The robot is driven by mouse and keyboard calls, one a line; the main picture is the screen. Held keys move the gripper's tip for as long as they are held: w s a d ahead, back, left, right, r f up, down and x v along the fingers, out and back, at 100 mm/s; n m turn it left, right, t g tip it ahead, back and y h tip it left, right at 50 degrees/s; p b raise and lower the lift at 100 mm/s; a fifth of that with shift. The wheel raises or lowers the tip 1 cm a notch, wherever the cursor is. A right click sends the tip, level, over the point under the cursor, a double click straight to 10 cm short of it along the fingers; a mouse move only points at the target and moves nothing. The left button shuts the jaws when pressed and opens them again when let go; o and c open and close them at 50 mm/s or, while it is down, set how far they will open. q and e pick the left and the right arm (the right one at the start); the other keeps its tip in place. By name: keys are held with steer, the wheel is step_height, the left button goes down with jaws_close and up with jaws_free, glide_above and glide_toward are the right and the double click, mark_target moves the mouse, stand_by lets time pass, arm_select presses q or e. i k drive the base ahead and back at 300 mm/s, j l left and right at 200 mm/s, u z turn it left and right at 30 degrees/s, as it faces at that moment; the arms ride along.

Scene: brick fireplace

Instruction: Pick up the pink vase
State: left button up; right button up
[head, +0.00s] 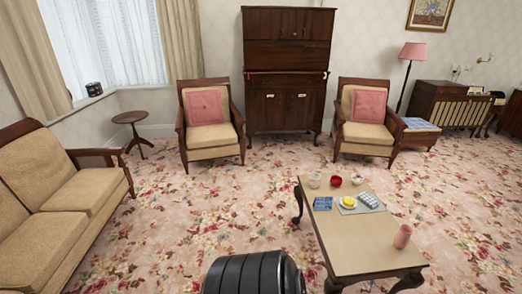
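The pink vase (403,236) stands upright near the right edge of the low wooden coffee table (352,262), toward its near end. Nothing touches it and it is fully visible. Neither my left nor my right gripper shows in the head view, so I cannot see whether they are open or shut.
Small bowls, a blue packet (323,203) and a tray (350,210) with a yellow item occupy the table's far half. Two armchairs and a dark cabinet (286,70) stand behind. A sofa (60,200) is at left. Floral carpet is open left of the table.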

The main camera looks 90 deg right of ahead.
mark_target(401, 239)
steer(key=i+z, duration=0.1)
steer(key=z, duration=2.15)
